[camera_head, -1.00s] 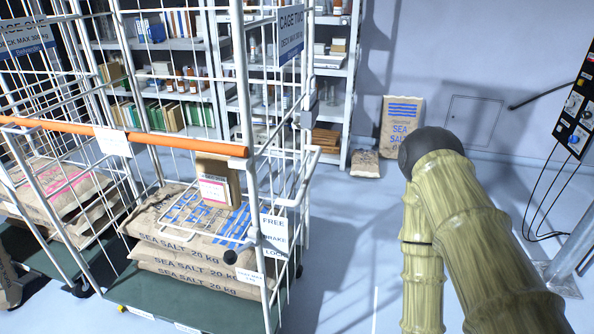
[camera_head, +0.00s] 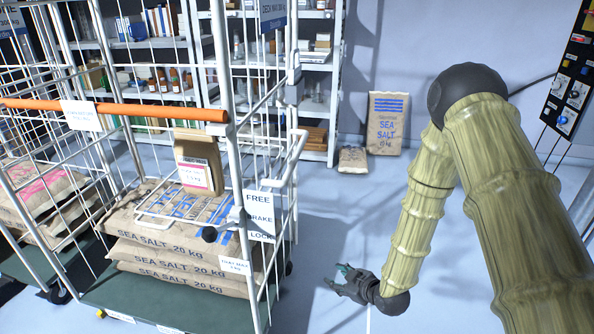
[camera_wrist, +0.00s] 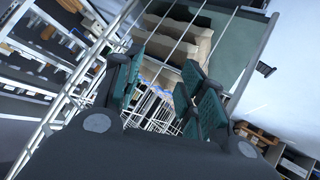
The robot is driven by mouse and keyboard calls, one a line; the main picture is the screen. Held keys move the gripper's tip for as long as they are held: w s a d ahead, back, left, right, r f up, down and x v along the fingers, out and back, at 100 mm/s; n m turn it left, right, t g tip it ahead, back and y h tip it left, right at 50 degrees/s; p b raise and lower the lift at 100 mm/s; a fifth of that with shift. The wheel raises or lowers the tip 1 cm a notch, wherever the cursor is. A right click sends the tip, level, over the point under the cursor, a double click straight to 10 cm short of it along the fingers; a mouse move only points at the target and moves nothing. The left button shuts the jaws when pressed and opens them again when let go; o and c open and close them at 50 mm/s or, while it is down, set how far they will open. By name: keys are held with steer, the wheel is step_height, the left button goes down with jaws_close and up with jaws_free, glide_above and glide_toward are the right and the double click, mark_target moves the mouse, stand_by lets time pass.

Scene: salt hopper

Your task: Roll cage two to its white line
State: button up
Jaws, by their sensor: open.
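Cage two (camera_head: 228,118) is a white wire roll cage with an orange handle bar (camera_head: 120,110) across its near side and a green deck (camera_head: 190,306). Sacks of sea salt (camera_head: 180,262) are stacked on the deck. The white line (camera_head: 368,318) shows as a short strip on the floor. My gripper (camera_head: 345,282) is open and empty, low to the right of the cage. In the wrist view its fingers (camera_wrist: 165,95) spread before the cage's wires and sacks.
Cage one (camera_head: 20,150), with pink-marked sacks, stands to the left. Shelves (camera_head: 310,75) line the back. A sea salt sack (camera_head: 387,122) leans on the wall, with a small sack (camera_head: 352,158) beside it. A control panel (camera_head: 570,85) is at right. Floor between is clear.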

steer(key=w+a+r+n+t+y+b, duration=0.25)
steer(key=w+r+n+y+b, duration=0.4)
steer(key=w+r, duration=0.7)
steer(key=n+y+b, duration=0.2)
steer(key=n+y, duration=0.2)
steer(key=n, duration=0.7)
glide_toward(297, 155)
steer(key=w, duration=0.2)
steer(key=shift+m, duration=0.25)
steer(key=x, duration=0.6)
steer(key=f+x, duration=0.1)
steer(key=x, duration=0.2)
steer(key=shift+w+a+r+b, duration=0.1)
steer(key=shift+w+a+b, duration=0.15)
steer(key=shift+a+b, duration=0.1)
jaws_close()
